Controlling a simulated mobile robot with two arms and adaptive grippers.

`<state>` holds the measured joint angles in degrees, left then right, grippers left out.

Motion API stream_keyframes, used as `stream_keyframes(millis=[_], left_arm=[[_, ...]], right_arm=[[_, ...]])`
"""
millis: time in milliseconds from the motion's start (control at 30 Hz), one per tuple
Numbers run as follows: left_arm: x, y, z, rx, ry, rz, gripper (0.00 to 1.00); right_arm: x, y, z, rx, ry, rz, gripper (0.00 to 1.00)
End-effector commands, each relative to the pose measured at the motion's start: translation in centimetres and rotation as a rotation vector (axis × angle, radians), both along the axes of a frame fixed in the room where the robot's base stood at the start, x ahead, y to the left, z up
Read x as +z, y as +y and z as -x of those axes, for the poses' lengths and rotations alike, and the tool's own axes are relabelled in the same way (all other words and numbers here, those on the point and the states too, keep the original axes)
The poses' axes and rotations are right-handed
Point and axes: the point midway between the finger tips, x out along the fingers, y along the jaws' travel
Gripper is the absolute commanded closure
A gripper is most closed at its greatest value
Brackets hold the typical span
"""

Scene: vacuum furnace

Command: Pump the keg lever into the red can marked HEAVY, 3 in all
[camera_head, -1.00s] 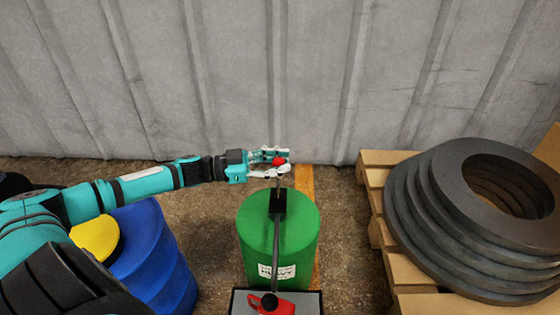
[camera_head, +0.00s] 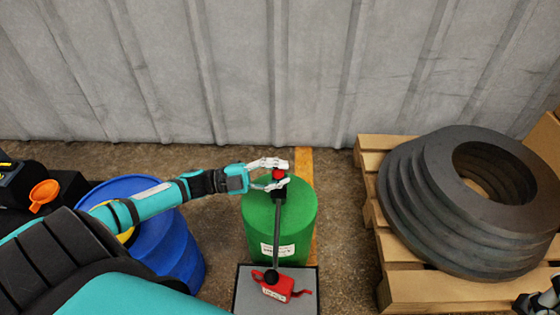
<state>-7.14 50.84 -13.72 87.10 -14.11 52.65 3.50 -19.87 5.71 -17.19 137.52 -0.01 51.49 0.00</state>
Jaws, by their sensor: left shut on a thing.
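The green keg (camera_head: 258,220) stands upright near the wall with a white label on its front. A black pump body sits on its top. A thin grey spout (camera_head: 277,245) runs from it to a black end over the red can (camera_head: 284,287). The can has a white label too small to read and sits on a grey tray (camera_head: 246,293). My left gripper (camera_head: 279,174) is shut on the red knob of the keg lever (camera_head: 278,173), just above the pump. The gripper partly hides the lever. My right gripper (camera_head: 541,300) shows only partly at the lower right edge.
A wooden pallet (camera_head: 400,292) with stacked dark rings (camera_head: 425,230) stands on the right. A blue drum (camera_head: 183,250) stands left of the keg, under my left arm. A corrugated grey wall (camera_head: 320,70) closes the back. Bare floor lies between keg and pallet.

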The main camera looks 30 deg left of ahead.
Motion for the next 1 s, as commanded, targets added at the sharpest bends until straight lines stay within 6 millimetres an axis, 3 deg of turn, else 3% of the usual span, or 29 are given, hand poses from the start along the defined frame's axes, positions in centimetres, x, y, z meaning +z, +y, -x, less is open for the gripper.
stream_keyframes(millis=[867,900,1000], left_arm=[[-1.1,-0.4,1.2,0.002,-0.014,-0.017,1.00],[-1.1,-0.4,1.2,0.001,-0.014,-0.018,0.74],[-1.0,-0.5,1.2,0.001,-0.016,-0.018,0.61]], right_arm=[[0.9,0.0,0.0,0.001,0.004,0.000,0.47],[0.9,0.0,0.0,0.001,0.004,0.000,0.47],[0.9,0.0,0.0,0.001,0.004,0.000,0.47]])
